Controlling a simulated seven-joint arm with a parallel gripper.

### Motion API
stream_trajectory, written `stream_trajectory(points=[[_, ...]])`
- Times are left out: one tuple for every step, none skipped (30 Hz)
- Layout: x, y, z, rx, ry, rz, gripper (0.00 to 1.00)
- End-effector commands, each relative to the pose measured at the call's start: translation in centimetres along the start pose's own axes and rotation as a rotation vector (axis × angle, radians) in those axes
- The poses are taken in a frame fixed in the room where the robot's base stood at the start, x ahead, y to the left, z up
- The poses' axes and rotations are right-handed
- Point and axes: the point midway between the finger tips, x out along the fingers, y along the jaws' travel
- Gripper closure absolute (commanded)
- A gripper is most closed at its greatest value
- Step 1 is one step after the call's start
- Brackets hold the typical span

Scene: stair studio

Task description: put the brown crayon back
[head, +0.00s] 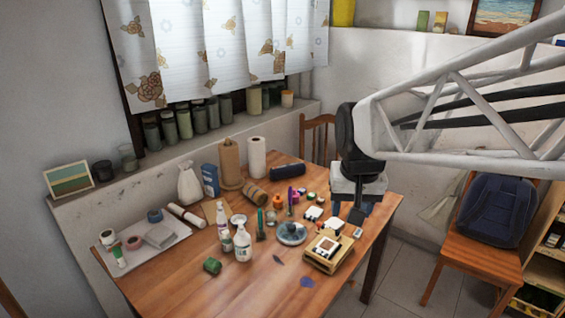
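My gripper (347,211) hangs over the right part of the wooden table, pointing down. Its two dark fingers look apart, and I see nothing between them. A light wooden box (318,262) stands below it and a little to the left, near the table's front right, with a white and dark item on top. I cannot make out the brown crayon; the things on the table are small, and the arm may hide some.
Bottles (243,246), a round grey-blue dish (291,234) and small colored pots crowd the table (180,282) around the box. A pale tray (146,254) lies at the left. Paper rolls (257,158) stand at the back. The front left tabletop is mostly clear.

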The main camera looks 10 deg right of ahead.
Motion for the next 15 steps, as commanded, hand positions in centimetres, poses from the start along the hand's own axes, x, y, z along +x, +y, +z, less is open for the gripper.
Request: stream_trajectory(points=[[-0.1,0.1,1.4,-0.012,0.006,-0.001,0.48],[-0.2,0.2,2.2,-0.02,0.009,-0.002,0.48],[-0.1,0.3,3.3,-0.031,0.011,-0.002,0.48],[-0.2,0.3,4.1,-0.039,0.014,-0.002,0.48],[-0.1,0.4,4.9,-0.047,0.016,-0.003,0.48],[-0.1,0.5,5.9,-0.057,0.02,-0.003,0.48],[0.0,0.6,6.7,-0.066,0.022,-0.004,0.48],[0.1,0.7,7.5,-0.074,0.024,-0.004,0.48],[0.1,0.8,8.5,-0.084,0.028,-0.004,0.48],[0.2,0.8,9.2,-0.091,0.03,-0.005,0.48],[0.3,0.9,9.8,-0.098,0.033,-0.005,0.48],[0.5,1.0,10.7,-0.108,0.034,-0.005,0.48],[0.5,1.1,11.2,-0.114,0.036,-0.005,0.48],[0.6,1.1,11.8,-0.119,0.039,-0.006,0.48],[0.8,1.2,12.4,-0.125,0.04,-0.006,0.48]])
